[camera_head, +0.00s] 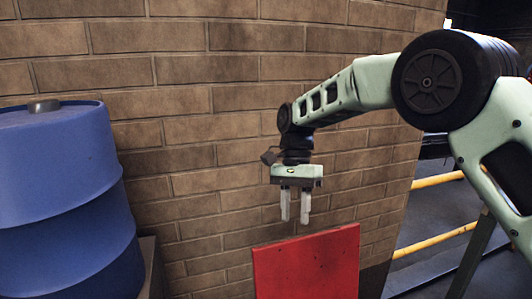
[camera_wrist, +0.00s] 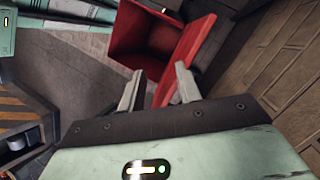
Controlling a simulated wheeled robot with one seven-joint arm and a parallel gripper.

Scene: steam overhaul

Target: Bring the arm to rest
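My gripper (camera_head: 295,219) hangs from my bent arm in front of the brick wall, fingers pointing down. Its two pale fingers are apart, with nothing between them. It is above a red box (camera_head: 306,266), apart from its upper edge as far as I can tell. In the wrist view the gripper's fingers (camera_wrist: 158,90) show at the middle, and the red box (camera_wrist: 160,38) lies beyond them, open and hollow with a dark inside.
A blue drum (camera_head: 55,195) stands at the left. The brick wall (camera_head: 190,130) is close behind my gripper. Yellow rails (camera_head: 435,241) run at the right past the wall's end. A small cylinder (camera_wrist: 16,143) shows at the wrist view's left edge.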

